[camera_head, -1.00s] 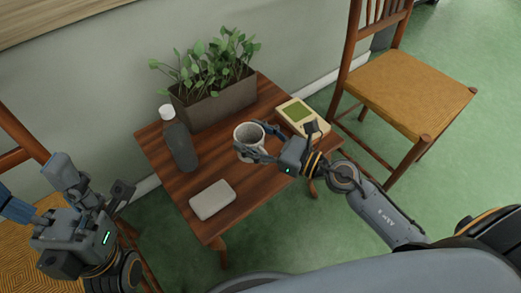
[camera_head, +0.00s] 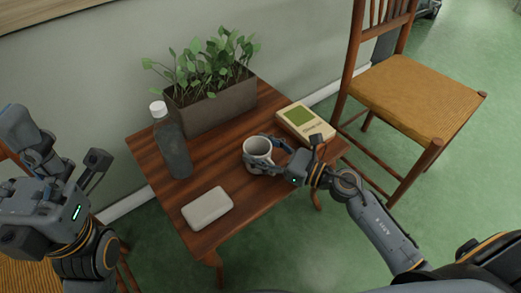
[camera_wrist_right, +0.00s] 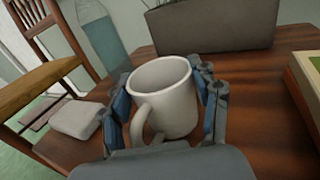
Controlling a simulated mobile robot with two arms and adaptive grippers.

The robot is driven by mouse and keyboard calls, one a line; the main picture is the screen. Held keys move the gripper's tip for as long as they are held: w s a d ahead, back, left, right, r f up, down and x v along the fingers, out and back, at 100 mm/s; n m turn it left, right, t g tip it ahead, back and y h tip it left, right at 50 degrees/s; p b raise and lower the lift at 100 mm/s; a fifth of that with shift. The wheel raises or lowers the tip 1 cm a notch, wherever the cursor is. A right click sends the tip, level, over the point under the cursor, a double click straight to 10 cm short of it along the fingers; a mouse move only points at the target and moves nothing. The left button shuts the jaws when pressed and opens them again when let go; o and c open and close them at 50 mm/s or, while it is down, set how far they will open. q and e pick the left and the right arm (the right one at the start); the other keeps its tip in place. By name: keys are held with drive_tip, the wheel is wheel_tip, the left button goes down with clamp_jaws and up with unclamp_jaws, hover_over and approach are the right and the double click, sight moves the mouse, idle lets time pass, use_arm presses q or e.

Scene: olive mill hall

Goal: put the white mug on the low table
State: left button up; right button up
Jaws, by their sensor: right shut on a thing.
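The white mug (camera_head: 258,148) is upright over the wooden low table (camera_head: 240,222), near its middle right. My right gripper (camera_head: 264,157) is shut on it, with fingers on two sides of its body. In the right wrist view the mug (camera_wrist_right: 164,92) sits between the blue-padded fingers (camera_wrist_right: 165,108), its handle towards the palm. Whether its base touches the tabletop I cannot tell. My left gripper (camera_head: 50,195) is at the left edge, away from the table; its fingertips do not show clearly.
On the table are a planter with green plants (camera_head: 215,105), a dark bottle with a white cap (camera_head: 173,150), a pale rounded box (camera_head: 207,208) and a cream-and-green book-like box (camera_head: 305,122). A chair (camera_head: 415,98) stands at the right. Bare tabletop lies around the mug.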

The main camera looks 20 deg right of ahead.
drive_tip(key=shift+f, duration=0.1)
drive_tip(key=o, duration=1.3)
